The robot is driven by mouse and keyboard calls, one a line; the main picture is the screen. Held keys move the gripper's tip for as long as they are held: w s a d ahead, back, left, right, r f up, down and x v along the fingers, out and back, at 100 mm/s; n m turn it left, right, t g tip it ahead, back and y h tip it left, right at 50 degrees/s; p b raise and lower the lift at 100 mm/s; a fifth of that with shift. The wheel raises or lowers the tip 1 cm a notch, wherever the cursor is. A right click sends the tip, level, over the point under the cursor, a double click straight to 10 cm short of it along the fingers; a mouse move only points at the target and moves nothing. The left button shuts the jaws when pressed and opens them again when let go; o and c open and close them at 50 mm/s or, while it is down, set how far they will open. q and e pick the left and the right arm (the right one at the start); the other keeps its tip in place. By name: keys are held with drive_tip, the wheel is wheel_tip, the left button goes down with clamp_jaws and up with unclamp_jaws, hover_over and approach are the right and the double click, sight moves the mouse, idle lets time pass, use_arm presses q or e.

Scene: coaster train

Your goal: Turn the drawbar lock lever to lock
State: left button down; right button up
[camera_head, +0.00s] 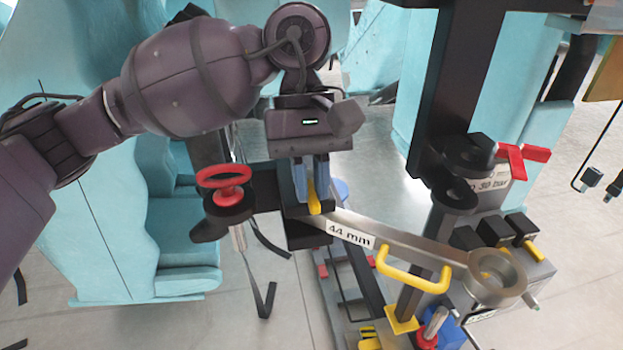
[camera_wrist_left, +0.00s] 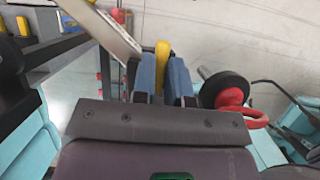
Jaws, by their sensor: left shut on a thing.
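The yellow drawbar lock lever (camera_head: 314,203) stands at the left end of the metal drawbar, on a black housing. My left gripper (camera_head: 312,178) reaches down on it from above. In the left wrist view the yellow lever (camera_wrist_left: 162,52) shows between the two blue-grey fingers of my left gripper (camera_wrist_left: 162,78), which are shut on it. The fingers hide part of the lever. The drawbar (camera_head: 400,242), labelled "44 mm", runs right and down to a ring at its end. My right gripper is not in view.
A red handwheel (camera_head: 225,178) stands close left of my left gripper. A red valve lever (camera_head: 522,155) sits on the black post at the right. Teal seats (camera_head: 160,220) stand at the left.

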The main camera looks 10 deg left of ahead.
use_arm(q)
drive_tip(key=c, duration=1.1)
unclamp_jaws()
drive_tip(key=shift+c, duration=0.2)
drive_tip(key=v, duration=1)
drive_tip(key=shift+r, duration=0.4)
drive_tip(key=shift+f, duration=0.1)
